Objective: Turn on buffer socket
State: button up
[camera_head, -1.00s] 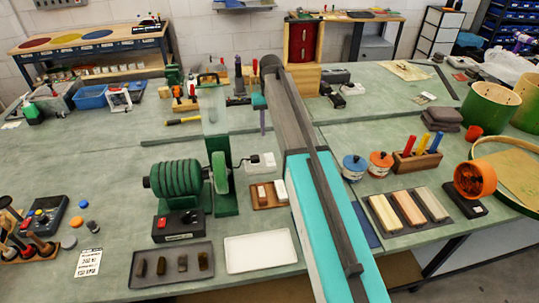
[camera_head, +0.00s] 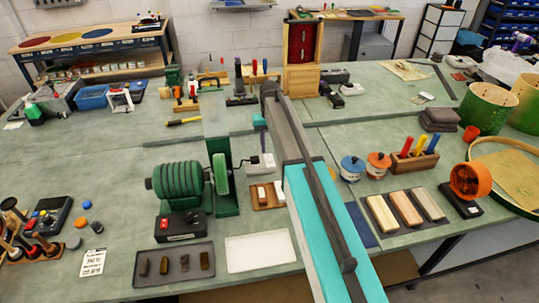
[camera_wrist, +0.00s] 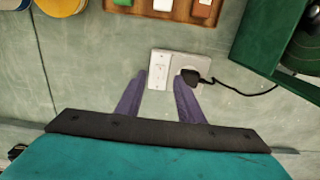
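The buffer socket is a white double plate, seen in the wrist view, with a switch part (camera_wrist: 159,73) on the left and an outlet (camera_wrist: 187,66) on the right. A black plug sits in the outlet, and its cord runs right toward the green machine. In the head view the socket (camera_head: 267,160) lies just right of the green buffer (camera_head: 222,175). My gripper (camera_wrist: 160,79) is open and empty, its two purple fingers apart and pointing at the socket's lower edge. Contact cannot be told. The switch position is too small to read.
A wooden tray of small blocks (camera_head: 254,203) lies just in front of the socket. The green buffer stands close to its left. Blue (camera_head: 352,167) and orange (camera_head: 378,163) pots stand right of my arm. A white tray (camera_head: 261,252) lies near the front edge.

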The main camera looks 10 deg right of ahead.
aim_at(270, 161)
jog(key=shift+f+p, duration=1.1)
jog(key=shift+f, duration=1.95)
